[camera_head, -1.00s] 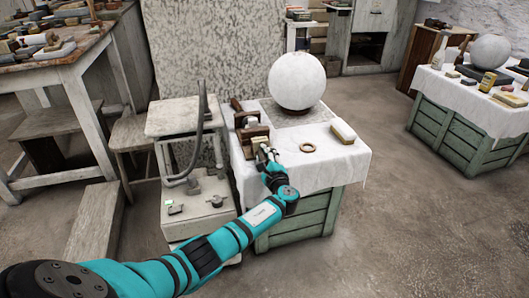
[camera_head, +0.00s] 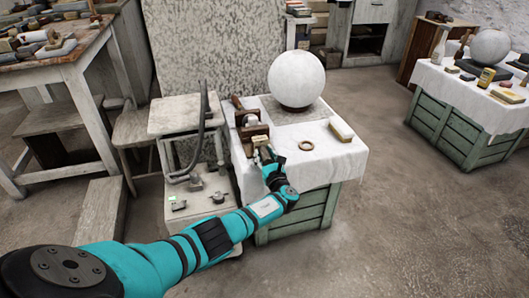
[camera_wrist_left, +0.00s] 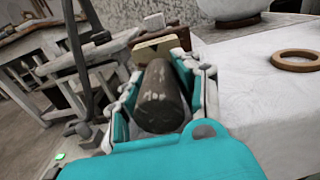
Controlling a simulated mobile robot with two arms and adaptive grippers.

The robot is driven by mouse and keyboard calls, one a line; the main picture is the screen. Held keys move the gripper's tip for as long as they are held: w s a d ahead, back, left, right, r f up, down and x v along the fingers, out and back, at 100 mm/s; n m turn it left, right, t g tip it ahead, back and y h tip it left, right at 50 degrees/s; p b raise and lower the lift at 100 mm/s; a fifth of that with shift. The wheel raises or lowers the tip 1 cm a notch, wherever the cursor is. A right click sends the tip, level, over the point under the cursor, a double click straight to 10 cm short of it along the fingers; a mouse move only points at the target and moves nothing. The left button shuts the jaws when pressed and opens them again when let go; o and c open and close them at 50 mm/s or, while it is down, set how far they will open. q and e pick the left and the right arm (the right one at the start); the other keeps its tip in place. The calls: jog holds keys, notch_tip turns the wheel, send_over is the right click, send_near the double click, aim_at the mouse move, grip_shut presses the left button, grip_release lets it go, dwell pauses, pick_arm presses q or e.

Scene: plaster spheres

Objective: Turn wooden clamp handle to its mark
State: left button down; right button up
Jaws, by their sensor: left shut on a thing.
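The wooden clamp (camera_head: 249,128) stands at the left edge of the cloth-covered crate, beside the white sphere. My left gripper (camera_head: 264,156) is at the near side of the clamp. In the left wrist view the clamp handle (camera_wrist_left: 162,98), a dark rounded wooden bar, lies between the two fingers of my left gripper (camera_wrist_left: 160,85), which are shut on it. A pale wooden piece (camera_wrist_left: 157,48) shows just behind the handle. I cannot make out the mark. My right gripper is not in view.
The white sphere (camera_head: 296,79) sits behind the clamp. A wooden ring (camera_head: 306,146) and a pale block (camera_head: 341,130) lie to the right on the white cloth (camera_head: 318,165). A grey stand with a curved pipe (camera_head: 203,118) is close on the left.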

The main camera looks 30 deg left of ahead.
pick_arm(q)
jog(key=m+p, duration=0.1)
jog(key=m, duration=0.4)
jog(key=shift+f+p, duration=0.15)
jog(key=shift+p, duration=0.15)
jog(key=shift+s+f+m+p, duration=0.1)
jog(key=shift+m+p, duration=0.25)
jog(key=shift+m, duration=1.85)
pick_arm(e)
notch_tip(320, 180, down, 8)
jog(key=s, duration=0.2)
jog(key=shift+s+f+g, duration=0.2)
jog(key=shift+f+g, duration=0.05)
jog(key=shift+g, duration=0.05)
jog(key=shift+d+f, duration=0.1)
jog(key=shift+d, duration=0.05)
pick_arm(q)
jog(key=c, duration=0.9)
grip_release()
